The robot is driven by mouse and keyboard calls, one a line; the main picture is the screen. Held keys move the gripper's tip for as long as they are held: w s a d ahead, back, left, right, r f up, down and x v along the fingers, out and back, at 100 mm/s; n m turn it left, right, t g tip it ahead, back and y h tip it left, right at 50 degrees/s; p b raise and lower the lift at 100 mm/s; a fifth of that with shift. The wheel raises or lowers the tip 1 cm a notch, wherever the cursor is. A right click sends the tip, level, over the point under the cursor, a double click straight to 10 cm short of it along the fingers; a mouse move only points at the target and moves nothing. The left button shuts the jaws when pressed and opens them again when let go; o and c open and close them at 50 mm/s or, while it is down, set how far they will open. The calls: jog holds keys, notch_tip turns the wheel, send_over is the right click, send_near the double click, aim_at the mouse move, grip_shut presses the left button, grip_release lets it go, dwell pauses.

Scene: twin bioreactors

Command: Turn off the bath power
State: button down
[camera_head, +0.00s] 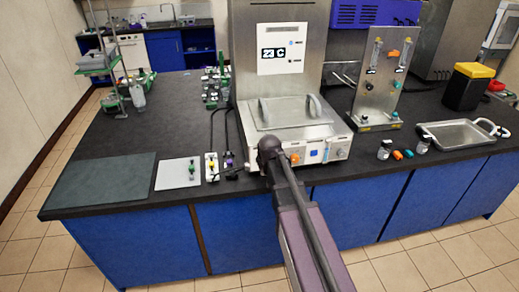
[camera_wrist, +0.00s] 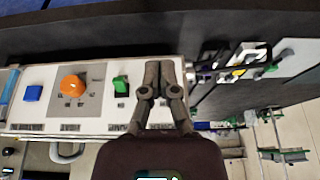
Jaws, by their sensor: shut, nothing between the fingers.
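The steel bath (camera_head: 292,112) stands at the bench's front edge, with a lid and a back panel reading about 23 C. Its front panel carries an orange knob (camera_head: 295,158) and a blue part (camera_head: 326,151). In the wrist view, the panel shows a blue square button (camera_wrist: 33,93), the orange knob (camera_wrist: 73,85) and a green switch (camera_wrist: 120,85). My gripper (camera_wrist: 160,68) is shut and empty in front of the panel, just right of the green switch. Contact is not clear. In the head view, my arm hides the green switch and gripper.
A steel flowmeter stand (camera_head: 377,82) stands right of the bath, with a metal tray (camera_head: 455,134) farther right. A white plate with small valves (camera_head: 178,174) and a dark mat (camera_head: 100,182) lie to the left. Cables run beside the bath's left side.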

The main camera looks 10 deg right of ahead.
jog(key=w+r+t+p, duration=0.1)
jog(key=w+r+p, duration=0.3)
jog(key=r+p, duration=0.3)
notch_tip(320, 180, up, 2)
jog(key=shift+w+r+p, duration=0.15)
jog(key=shift+r+p, duration=0.05)
jog(key=shift+p, duration=0.1)
jog(key=shift+f, duration=0.15)
jog(key=b+x, duration=0.9)
jog(key=shift+w+f, duration=0.25)
jog(key=shift+f, duration=0.1)
dwell(0.3)
jog(key=shift+a, duration=0.15)
dwell(0.4)
